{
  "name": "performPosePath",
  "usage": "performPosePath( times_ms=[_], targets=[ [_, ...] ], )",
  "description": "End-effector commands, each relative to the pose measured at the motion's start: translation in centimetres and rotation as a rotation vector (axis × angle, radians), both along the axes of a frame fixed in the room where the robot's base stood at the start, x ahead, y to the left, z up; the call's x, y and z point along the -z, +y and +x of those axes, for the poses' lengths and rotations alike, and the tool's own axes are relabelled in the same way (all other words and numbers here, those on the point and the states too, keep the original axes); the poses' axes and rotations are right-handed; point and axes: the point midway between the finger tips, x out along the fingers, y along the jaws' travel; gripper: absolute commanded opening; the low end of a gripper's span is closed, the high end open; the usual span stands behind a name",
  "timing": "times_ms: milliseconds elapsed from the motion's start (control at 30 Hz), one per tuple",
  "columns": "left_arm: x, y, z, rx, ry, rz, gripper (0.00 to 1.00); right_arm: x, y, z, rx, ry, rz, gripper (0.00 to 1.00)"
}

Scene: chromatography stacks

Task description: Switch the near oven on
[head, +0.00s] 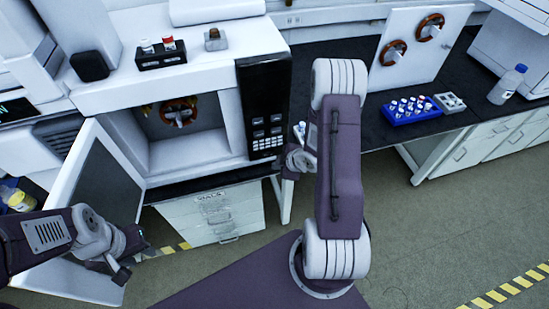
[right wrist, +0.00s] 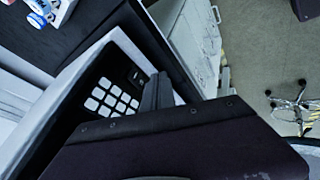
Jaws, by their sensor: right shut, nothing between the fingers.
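The near oven (head: 120,92) is a white box with its door (head: 92,205) swung wide open to the left. A fitting with a red-brown ring (head: 178,112) shows inside its chamber. Its black control panel (head: 265,85) is on the right of the front, with pale keys near the bottom. The keypad also shows in the right wrist view (right wrist: 113,93). My right gripper (head: 289,156) is shut and empty, just right of the keypad; I cannot tell whether it touches. My left gripper (head: 132,260) looks open and empty, in front of the open door.
A vial rack (head: 162,59) and a small block (head: 215,42) stand on the oven. To the right are a blue vial tray (head: 412,112), a bottle (head: 507,84) and a white panel with red-brown rings (head: 422,50) on the black bench. White drawers (head: 212,216) stand below the oven.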

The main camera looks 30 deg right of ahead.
Motion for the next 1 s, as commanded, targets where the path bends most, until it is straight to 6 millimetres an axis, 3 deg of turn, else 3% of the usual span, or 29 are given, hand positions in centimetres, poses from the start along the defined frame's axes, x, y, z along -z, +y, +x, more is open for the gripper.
performPosePath(
  times_ms=[67,333,733,1000],
  targets=[
    [0.1,0.0,0.0,0.0,0.0,0.0,0.36,1.4,0.4,0.9,-0.003,0.002,0.001,0.0],
    [-1.6,0.0,0.0,0.0,0.0,0.0,0.36,1.0,-1.3,4.2,-0.001,-0.002,0.0,0.0],
    [-1.7,0.0,0.0,0.0,0.0,0.0,0.36,1.1,-1.5,4.5,-0.001,-0.001,0.0,0.0],
    [-5.0,0.0,0.0,0.0,0.0,0.0,0.36,0.4,-1.9,5.4,-0.155,-0.004,0.0,0.0]
  ],
)
